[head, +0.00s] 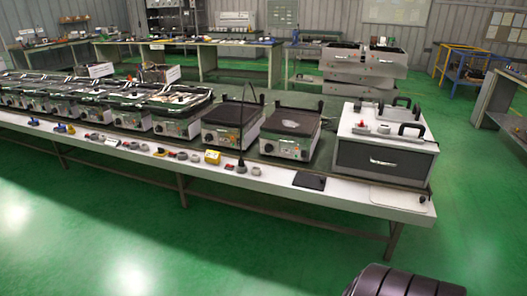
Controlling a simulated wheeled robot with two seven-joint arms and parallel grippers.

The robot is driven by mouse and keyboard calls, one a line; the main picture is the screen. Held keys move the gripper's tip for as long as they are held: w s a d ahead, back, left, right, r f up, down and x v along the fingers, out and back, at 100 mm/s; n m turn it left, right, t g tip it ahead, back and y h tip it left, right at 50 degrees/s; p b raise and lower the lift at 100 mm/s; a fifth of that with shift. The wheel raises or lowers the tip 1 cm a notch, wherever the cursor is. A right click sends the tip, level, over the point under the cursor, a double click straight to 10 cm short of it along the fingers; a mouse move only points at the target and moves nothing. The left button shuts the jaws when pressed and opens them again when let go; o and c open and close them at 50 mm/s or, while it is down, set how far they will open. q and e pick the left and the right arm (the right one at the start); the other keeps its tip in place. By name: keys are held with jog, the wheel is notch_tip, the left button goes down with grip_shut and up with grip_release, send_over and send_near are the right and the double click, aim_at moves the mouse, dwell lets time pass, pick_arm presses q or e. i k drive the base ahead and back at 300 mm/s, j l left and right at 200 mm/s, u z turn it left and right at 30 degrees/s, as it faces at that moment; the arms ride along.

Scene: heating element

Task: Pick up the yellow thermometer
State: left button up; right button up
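A small yellow boxy object (212,157), which looks like the yellow thermometer, sits on the white front ledge of the long workbench (345,194). It is in front of a grey-white device with a black top (232,126). Its details are too small to read. Neither of my grippers shows in the head view, so nothing is seen touching the yellow object.
Several similar devices line the bench. Small red, grey and blue parts lie along the ledge, with a black flat plate (309,181) further right. A large grey box with black handles (385,155) stands at the right end.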

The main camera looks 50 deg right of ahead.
aim_at(213, 157)
jog(key=z, duration=1.3)
jog(key=i+j+u, duration=0.1)
jog(key=i+u, duration=0.15)
jog(key=i, duration=1.15)
